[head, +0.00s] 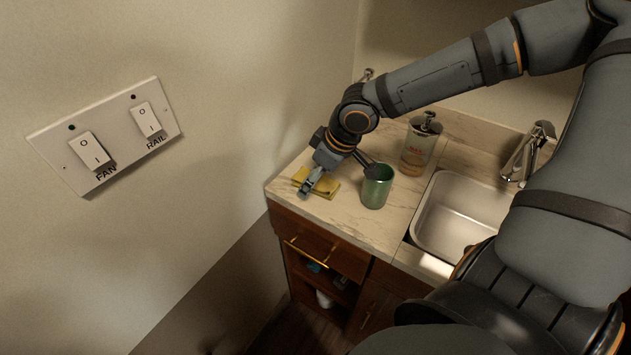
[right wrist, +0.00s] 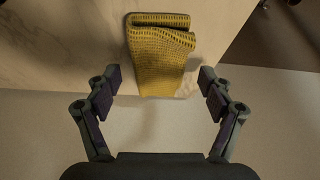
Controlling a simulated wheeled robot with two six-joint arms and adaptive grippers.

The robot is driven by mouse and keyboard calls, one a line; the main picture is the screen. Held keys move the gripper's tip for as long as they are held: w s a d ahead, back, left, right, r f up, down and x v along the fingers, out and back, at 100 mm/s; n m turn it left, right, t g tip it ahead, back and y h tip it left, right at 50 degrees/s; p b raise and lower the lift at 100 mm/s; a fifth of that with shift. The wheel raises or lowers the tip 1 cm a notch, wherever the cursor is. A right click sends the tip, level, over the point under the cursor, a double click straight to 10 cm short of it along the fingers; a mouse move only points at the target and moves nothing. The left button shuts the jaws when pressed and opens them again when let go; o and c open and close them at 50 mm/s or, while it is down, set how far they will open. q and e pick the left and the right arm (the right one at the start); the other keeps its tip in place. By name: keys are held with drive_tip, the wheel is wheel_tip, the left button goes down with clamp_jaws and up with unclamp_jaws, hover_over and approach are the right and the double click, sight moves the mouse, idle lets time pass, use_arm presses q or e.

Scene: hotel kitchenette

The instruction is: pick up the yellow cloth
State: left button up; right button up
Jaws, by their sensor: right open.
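The yellow cloth (head: 331,191) lies folded on the counter near its left front corner, partly hidden by my right gripper in the head view. In the right wrist view the cloth (right wrist: 160,50) shows a dark woven pattern and a folded far end; its near end reaches the counter's edge. My right gripper (head: 338,181) is over the cloth, jaws spread. In the right wrist view the open fingers (right wrist: 161,80) stand on either side of the cloth's near end, with nothing gripped. I cannot tell the height gap exactly. My left gripper is not in view.
A green cup (head: 377,190) stands just right of the cloth, very close to one finger. A soap bottle (head: 418,148) stands behind it. A sink (head: 455,220) with a faucet (head: 527,152) lies to the right. A wall with switches (head: 108,136) is at left.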

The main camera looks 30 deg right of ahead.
drive_tip(key=shift+f, duration=0.1)
drive_tip(key=c, duration=1.2)
